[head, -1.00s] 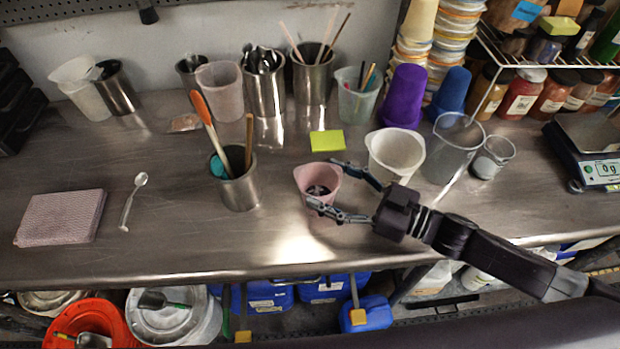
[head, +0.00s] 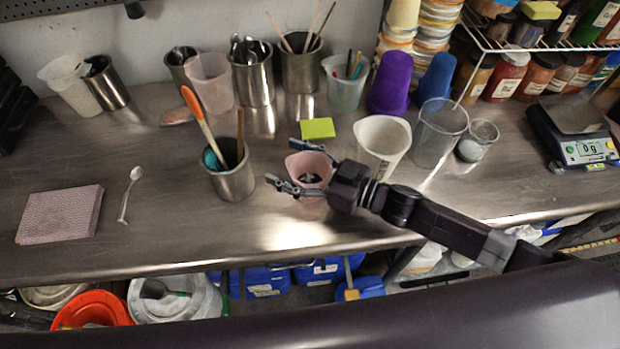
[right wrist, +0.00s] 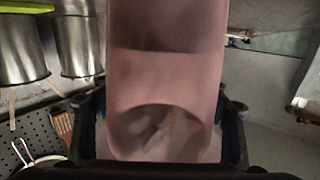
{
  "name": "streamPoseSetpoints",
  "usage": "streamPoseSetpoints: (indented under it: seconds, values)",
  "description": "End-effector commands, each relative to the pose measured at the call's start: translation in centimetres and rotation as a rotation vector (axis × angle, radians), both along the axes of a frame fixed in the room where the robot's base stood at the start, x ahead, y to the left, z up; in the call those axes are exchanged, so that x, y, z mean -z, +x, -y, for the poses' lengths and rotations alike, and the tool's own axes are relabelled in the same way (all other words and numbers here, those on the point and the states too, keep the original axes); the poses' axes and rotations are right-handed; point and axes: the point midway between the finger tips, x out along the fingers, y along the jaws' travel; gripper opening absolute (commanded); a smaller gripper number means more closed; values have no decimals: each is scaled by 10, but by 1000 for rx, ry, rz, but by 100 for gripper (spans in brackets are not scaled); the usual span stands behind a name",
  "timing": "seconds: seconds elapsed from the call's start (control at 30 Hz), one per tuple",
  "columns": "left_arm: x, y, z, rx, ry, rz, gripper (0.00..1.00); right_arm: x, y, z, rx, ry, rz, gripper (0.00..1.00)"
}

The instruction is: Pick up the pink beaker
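The pink beaker (head: 309,172) stands upright on the steel bench, with a dark shape inside. My right gripper (head: 293,165) comes in from the right, its fingers spread on the far and near sides of the beaker. The fingertips reach past the beaker's left side. In the right wrist view the beaker (right wrist: 165,75) fills the middle between the two fingers (right wrist: 165,120), with what look like narrow gaps beside it. The fingers look open and not closed on it. My left gripper is not in view.
A steel pot with tools (head: 233,182) stands close left of the fingertips. A white beaker (head: 382,145) and a clear beaker (head: 440,132) stand to the right. A yellow-green sponge or pad (head: 317,128) lies behind.

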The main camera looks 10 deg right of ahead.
Motion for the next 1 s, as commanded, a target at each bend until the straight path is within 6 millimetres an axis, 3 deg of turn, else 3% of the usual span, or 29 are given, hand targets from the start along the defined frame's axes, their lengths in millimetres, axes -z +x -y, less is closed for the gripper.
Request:
streamPoseSetpoints:
  seconds: [0.03,0.37,0.63,1.0]
  values:
    - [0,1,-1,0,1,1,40,0,0,0,0,0,0,61]
    - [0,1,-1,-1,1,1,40,0,0,0,0,1,-1,25]
    - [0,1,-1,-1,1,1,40,0,0,0,0,1,-1,14]
    - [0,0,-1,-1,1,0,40,-1,0,0,0,2,1,12]
